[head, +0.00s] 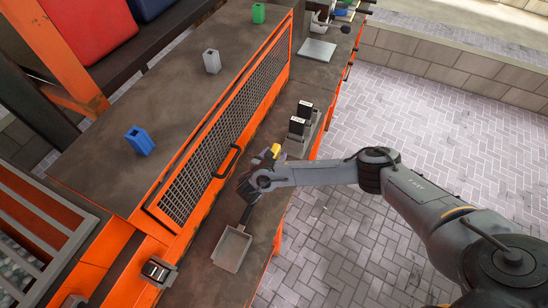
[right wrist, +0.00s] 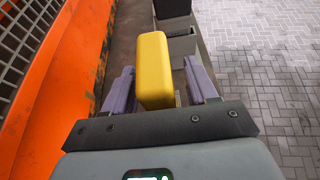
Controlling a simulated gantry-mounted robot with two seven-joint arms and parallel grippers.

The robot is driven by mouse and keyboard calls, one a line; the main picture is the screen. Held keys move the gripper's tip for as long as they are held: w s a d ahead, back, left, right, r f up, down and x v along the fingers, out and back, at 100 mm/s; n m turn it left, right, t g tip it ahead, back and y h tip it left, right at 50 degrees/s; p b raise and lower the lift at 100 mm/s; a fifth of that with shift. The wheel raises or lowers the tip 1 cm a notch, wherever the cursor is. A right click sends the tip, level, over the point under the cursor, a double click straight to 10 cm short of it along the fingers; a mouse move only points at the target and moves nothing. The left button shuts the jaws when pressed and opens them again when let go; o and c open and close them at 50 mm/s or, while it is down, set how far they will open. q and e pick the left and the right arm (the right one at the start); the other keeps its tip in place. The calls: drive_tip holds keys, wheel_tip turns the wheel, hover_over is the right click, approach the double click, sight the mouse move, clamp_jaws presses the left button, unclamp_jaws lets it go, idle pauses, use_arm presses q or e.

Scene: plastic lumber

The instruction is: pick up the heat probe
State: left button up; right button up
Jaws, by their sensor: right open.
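The heat probe appears to be the yellow block-shaped thing (head: 274,150) on the narrow front ledge of the orange bench. It is large in the right wrist view (right wrist: 155,70), upright, its lower end partly hidden by my gripper. My right gripper (head: 268,160) is low over the ledge at the yellow thing. In the right wrist view my two purple-grey fingers (right wrist: 160,88) are apart, one on each side of it. A gap shows at the left finger; contact at the right finger is unclear. My left gripper is not in view.
Two black devices (head: 305,108) with white labels stand in grey holders (head: 296,147) just beyond the yellow thing. An orange-framed mesh panel (head: 225,120) with a black handle rises beside the ledge. A grey dustpan-like scoop (head: 233,248) lies nearer. Paving lies right.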

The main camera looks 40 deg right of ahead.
clamp_jaws()
wheel_tip(320, 180, up, 11)
drive_tip(key=shift+f+p, duration=0.1)
drive_tip(key=shift+p, duration=0.95)
wheel_tip(320, 180, up, 3)
drive_tip(key=shift+f+p, duration=0.2)
drive_tip(key=shift+p, duration=1.05)
drive_tip(key=shift+r+p, duration=2.05)
drive_tip(key=shift+p, duration=0.05)
